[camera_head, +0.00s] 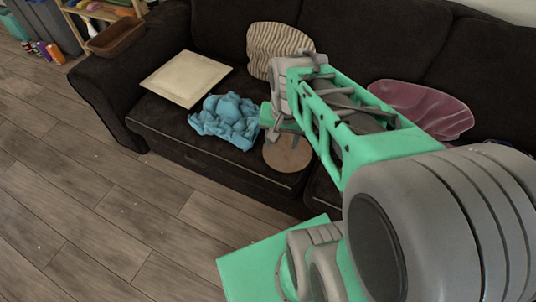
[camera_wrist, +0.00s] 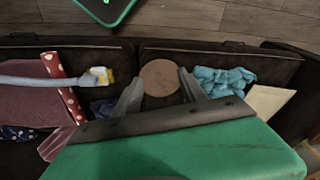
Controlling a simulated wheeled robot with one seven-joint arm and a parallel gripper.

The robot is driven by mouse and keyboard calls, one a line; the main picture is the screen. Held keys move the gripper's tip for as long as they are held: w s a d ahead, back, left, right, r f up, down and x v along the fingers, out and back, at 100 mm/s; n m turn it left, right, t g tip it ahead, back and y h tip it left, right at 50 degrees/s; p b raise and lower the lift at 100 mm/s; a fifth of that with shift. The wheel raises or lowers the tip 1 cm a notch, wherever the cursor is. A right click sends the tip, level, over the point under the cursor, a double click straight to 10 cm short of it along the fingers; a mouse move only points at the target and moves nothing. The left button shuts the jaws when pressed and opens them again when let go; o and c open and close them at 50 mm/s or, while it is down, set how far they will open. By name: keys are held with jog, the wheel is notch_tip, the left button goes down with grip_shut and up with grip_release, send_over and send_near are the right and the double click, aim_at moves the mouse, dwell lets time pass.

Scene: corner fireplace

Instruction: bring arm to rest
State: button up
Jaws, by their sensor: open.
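My gripper (camera_head: 272,128) is at the end of my outstretched arm, above the front of the dark sofa (camera_head: 165,118). In the wrist view its two grey fingers (camera_wrist: 160,82) are spread apart, with nothing held between them. A round tan disc (camera_head: 287,153) lies on the seat near the gripper. In the wrist view the disc (camera_wrist: 160,77) appears between the fingertips; whether they touch it cannot be told. My arm covers part of the sofa in the head view.
A crumpled blue cloth (camera_head: 225,120) and a cream square plate (camera_head: 186,78) lie left of the disc. A striped cushion (camera_head: 270,45) and a purple cushion (camera_head: 425,108) lie farther back. A brown tray (camera_head: 116,36) sits on the armrest. The wooden floor (camera_head: 80,190) is mostly clear.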

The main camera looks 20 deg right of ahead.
jog(key=s+a+r+n, duration=0.1)
jog(key=s+a+n, duration=0.3)
jog(key=a+n, duration=0.25)
notch_tip(320, 180, up, 17)
jog(key=w+t+p, duration=0.1)
jog(key=p, duration=1.4)
jog(key=shift+a, duration=0.15)
jog(key=shift+s+a+r, duration=0.1)
jog(key=shift+a, duration=0.05)
grip_shut()
